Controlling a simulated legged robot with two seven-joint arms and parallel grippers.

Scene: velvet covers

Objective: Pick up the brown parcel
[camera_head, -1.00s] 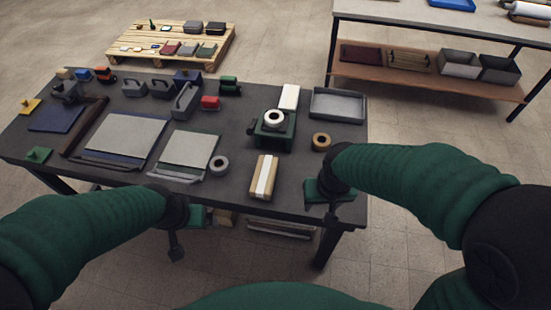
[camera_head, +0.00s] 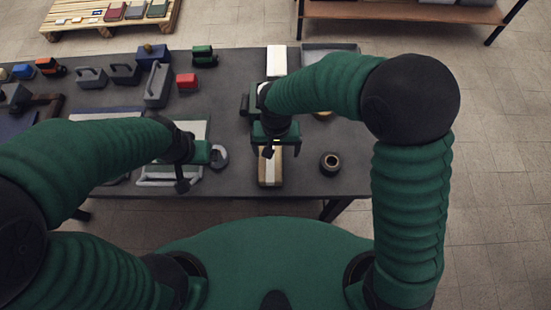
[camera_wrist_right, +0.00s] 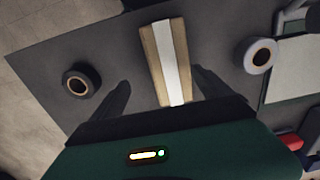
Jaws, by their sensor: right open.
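The brown parcel (camera_head: 262,172), a block with a white lengthwise band, lies on the dark table near its front edge. In the right wrist view the parcel (camera_wrist_right: 149,55) lies below the gripper, between the lines of the two fingers. My right gripper (camera_head: 270,148) is above the parcel and hides its far end. In the wrist view the right gripper (camera_wrist_right: 161,82) is open, with a dark finger on each side of the parcel and nothing visibly held. My left gripper (camera_head: 183,184) hangs over the light board left of the parcel; its jaws are unclear.
A black tape roll (camera_head: 330,163) stands right of the parcel, and a grey roll (camera_head: 219,156) stands left. Several tools and boxes fill the table's left side.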

